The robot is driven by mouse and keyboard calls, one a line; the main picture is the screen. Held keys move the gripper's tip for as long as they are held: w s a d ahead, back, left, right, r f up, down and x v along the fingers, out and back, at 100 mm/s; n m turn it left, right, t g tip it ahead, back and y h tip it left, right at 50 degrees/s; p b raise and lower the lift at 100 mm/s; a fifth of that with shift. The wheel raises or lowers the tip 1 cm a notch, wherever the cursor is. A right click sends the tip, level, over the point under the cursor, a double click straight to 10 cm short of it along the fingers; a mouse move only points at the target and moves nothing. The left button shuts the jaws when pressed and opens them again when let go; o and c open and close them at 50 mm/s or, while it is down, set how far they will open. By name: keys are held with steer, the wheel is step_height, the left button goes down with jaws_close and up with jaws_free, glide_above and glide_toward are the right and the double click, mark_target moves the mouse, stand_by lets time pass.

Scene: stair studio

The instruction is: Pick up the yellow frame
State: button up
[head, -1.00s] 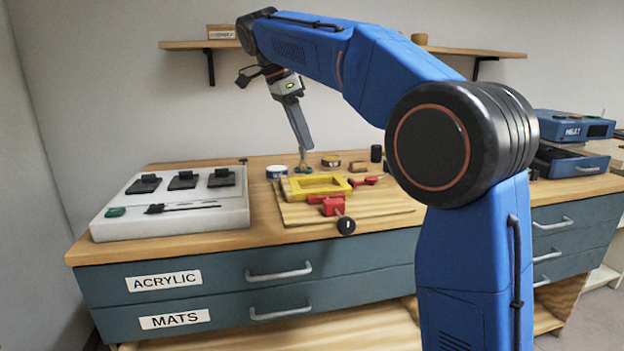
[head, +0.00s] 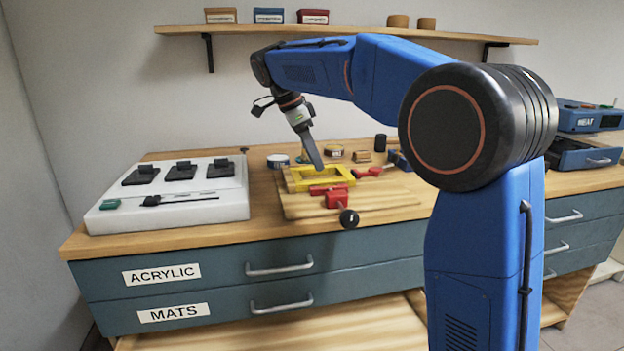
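The yellow frame (head: 342,183) lies flat on a wooden board (head: 390,205) on the workbench. Red clamps (head: 336,198) sit against its front and right sides; the front one has a black knob (head: 349,218). My gripper (head: 318,166) points down and slightly right, its tip at the frame's rear edge or just above it. I cannot tell whether it touches the frame. I see the gripper edge-on, so the gap between its fingers does not show. The part of the frame behind the tip is hidden.
A white control box (head: 170,206) with black switches stands left of the board. Small tins (head: 277,161) and a black cylinder (head: 380,142) stand behind it. A wall shelf (head: 340,35) hangs above. A blue device (head: 580,155) is at right.

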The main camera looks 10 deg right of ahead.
mark_target(325, 180)
steer(key=shift+x, duration=3.1)
steer(key=shift+c, duration=0.3)
jaws_close()
